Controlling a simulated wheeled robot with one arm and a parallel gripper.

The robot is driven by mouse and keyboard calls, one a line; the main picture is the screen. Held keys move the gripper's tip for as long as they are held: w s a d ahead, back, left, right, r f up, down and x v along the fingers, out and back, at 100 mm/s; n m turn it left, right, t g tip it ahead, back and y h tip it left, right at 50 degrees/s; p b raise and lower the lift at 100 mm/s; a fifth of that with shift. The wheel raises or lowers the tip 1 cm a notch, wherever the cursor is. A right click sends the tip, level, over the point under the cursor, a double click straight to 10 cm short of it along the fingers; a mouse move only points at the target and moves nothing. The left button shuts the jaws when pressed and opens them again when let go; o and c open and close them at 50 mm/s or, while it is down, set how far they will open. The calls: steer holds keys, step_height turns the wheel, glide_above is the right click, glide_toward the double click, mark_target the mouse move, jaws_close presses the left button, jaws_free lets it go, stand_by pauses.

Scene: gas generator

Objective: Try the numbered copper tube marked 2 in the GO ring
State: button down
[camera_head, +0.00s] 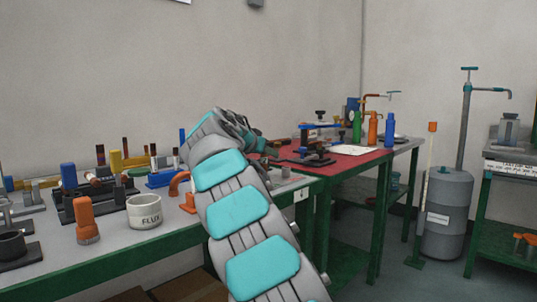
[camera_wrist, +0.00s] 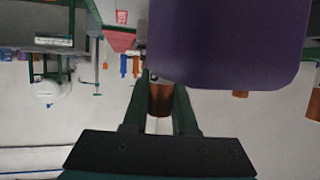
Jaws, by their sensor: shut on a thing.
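In the wrist view my gripper (camera_wrist: 160,84) is shut on a short copper tube (camera_wrist: 159,101), which sits between its two dark green fingers. I cannot read a number on the tube. A large purple block-like thing (camera_wrist: 225,40) fills the upper right of the wrist view, close to the camera and partly beyond the fingertips. I cannot tell whether it touches the tube. I cannot make out the GO ring in either view.
A grey bench at left carries a white FLUX pot (camera_head: 144,211), an orange-handled tool (camera_head: 85,220), an orange elbow pipe (camera_head: 179,183) and several coloured pegs on dark stands. Behind my arm, a red-topped bench (camera_head: 345,166) holds bottles and a blue clamp-like fixture (camera_head: 318,132). A grey tank (camera_head: 446,215) stands at right.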

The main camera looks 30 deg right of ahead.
steer(key=shift+r, duration=0.15)
steer(key=shift+r+p, duration=1.1)
steer(key=shift+r, duration=0.4)
step_height(320, 180, up, 4)
steer(key=p, duration=0.3)
